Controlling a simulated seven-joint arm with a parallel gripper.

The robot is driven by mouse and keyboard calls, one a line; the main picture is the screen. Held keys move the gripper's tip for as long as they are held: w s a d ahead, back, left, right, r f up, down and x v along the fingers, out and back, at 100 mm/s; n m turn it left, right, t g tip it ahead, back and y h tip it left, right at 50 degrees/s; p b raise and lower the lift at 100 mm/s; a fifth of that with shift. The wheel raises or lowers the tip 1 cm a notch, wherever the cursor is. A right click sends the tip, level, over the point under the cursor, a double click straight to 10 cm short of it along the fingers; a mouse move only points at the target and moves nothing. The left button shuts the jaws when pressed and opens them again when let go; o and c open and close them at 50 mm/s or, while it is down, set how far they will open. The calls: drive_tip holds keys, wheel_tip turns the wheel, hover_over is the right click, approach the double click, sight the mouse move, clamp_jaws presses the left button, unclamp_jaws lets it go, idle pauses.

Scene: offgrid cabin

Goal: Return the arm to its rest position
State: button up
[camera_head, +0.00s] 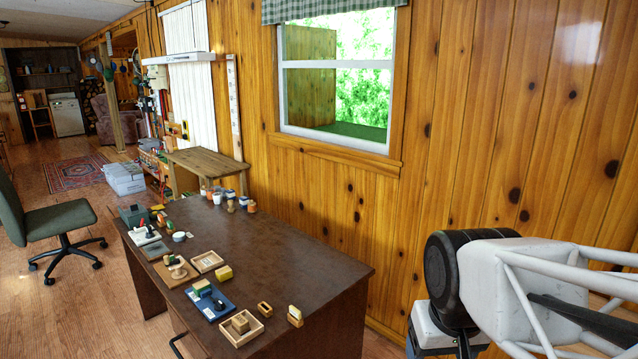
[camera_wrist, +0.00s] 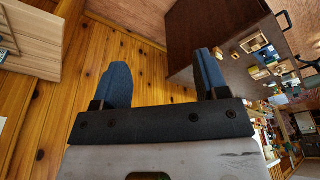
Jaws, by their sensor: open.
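My gripper (camera_wrist: 163,72) shows in the wrist view with its two dark blue fingers spread apart and nothing between them. The wrist view looks sideways, with plank wall (camera_wrist: 60,100) behind the fingers and the brown desk (camera_wrist: 190,30) to the upper right. In the head view, part of my arm (camera_head: 500,275) is at the lower right, close to the camera and to the right of the desk. My gripper's fingers cannot be made out in the head view.
The dark brown desk (camera_head: 300,262) carries a blue stamp pad (camera_head: 212,303), small wooden trays (camera_head: 207,262), stamps and several little jars (camera_head: 216,197). Its right part is bare. The wooden wall and window (camera_head: 338,70) stand behind it. A green office chair (camera_head: 55,220) is at left.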

drive_tip(key=shift+m, duration=0.3)
drive_tip(key=shift+s+d+f, duration=0.15)
drive_tip(key=shift+s+d, duration=0.05)
drive_tip(key=shift+s, duration=0.45)
drive_tip(key=shift+s+d+f, duration=0.1)
drive_tip(key=shift+s+d, duration=0.05)
drive_tip(key=shift+s, duration=0.45)
drive_tip(key=shift+s+d+f, duration=0.15)
drive_tip(key=shift+s+d, duration=0.05)
drive_tip(key=shift+s, duration=0.45)
